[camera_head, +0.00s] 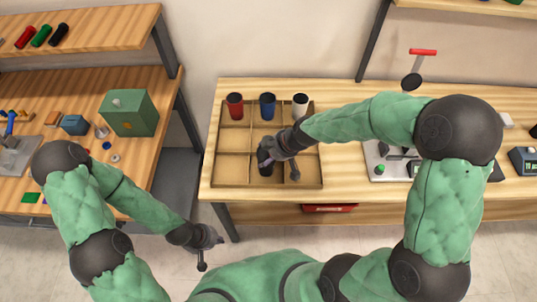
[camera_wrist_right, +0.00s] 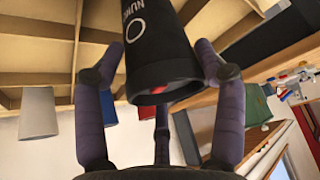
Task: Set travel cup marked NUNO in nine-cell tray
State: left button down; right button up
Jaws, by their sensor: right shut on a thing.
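The nine-cell tray (camera_head: 217,172) lies on the middle table, with red, blue and white cups in its back row. A black travel cup (camera_head: 265,169) is at the front middle cell. I cannot tell whether it touches the tray floor. My right gripper (camera_head: 268,157) is shut on it. In the right wrist view the black cup (camera_wrist_right: 160,50) sits between the fingers of my right gripper (camera_wrist_right: 165,75), with a white ring and partly cut-off letters that look like NUNO. My left gripper (camera_head: 210,254) is empty, fingers apart, in front of the left bench.
The red cup (camera_head: 235,105), blue cup (camera_head: 267,105) and white cup (camera_head: 300,105) stand upright in the tray. The laser marker (camera_head: 390,160) is right of the tray. More cups lie on the upper left shelf (camera_head: 95,30). A green box (camera_head: 130,112) stands on the left bench.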

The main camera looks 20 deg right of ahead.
jog(key=o, duration=0.8)
jog(key=shift+c, duration=0.2)
jog(key=p+v, duration=0.3)
jog(key=v, duration=0.9)
